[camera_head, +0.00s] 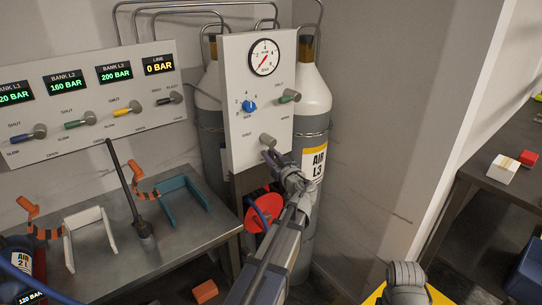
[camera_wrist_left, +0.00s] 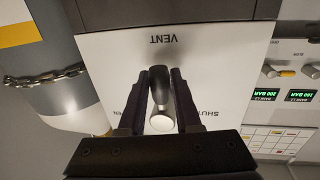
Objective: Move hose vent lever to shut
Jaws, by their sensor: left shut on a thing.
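SHUT is partly visible on the right there and OPEN on the left. My left gripper (camera_head: 276,156) is at the panel's lower part. In the left wrist view its two dark fingers (camera_wrist_left: 161,100) stand on either side of the lever, shut on it.
A round gauge (camera_head: 264,57), a blue knob (camera_head: 249,106) and a green-marked lever (camera_head: 289,97) sit above on the same panel. Gas cylinders (camera_head: 313,120) stand behind it. A wider lever panel (camera_head: 90,100) and a metal bench (camera_head: 190,235) with brackets are at left.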

